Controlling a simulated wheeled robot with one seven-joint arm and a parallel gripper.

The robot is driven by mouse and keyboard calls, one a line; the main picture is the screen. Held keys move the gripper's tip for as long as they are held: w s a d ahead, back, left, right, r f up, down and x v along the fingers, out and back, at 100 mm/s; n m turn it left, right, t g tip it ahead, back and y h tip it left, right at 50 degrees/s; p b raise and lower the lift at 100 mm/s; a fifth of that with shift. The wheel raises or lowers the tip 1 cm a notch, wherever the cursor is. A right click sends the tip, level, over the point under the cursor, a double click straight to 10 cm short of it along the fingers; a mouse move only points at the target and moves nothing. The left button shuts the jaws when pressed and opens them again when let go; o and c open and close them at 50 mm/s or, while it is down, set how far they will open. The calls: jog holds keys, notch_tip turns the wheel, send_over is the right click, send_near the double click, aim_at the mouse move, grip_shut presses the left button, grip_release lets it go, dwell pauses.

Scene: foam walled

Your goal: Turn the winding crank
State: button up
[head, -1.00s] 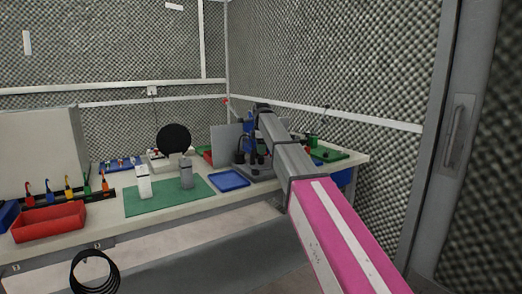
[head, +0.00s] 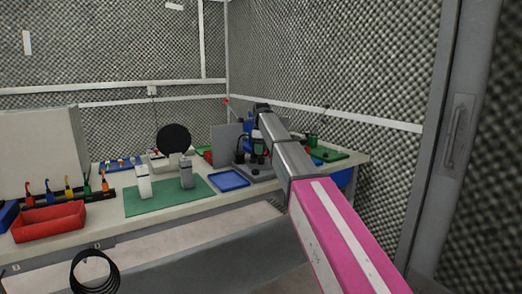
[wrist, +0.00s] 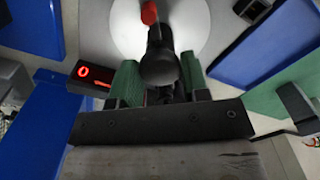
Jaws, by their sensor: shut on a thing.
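In the wrist view, the winding crank's black knob (wrist: 160,66) stands between the green finger pads of my gripper (wrist: 158,82), which is shut on it. The black crank arm runs from the knob across a round white disc (wrist: 190,22). A red piece (wrist: 149,13) sits at the far end, over the disc. A small black display (wrist: 84,73) with a red lit figure sits left of the knob. In the head view my gripper (head: 257,152) reaches down over a grey base (head: 262,173) at the back of the bench; the crank is hard to make out there.
A blue tray (head: 229,180) lies just left of the grey base. A green mat (head: 140,202) with two upright pale blocks, a red bin (head: 48,221) and a black disc on a stand (head: 173,139) are further left. A green board (head: 328,154) lies right, near the foam wall (head: 330,60).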

jog(key=shift+m, duration=21.8)
jog(key=shift+m, duration=0.4)
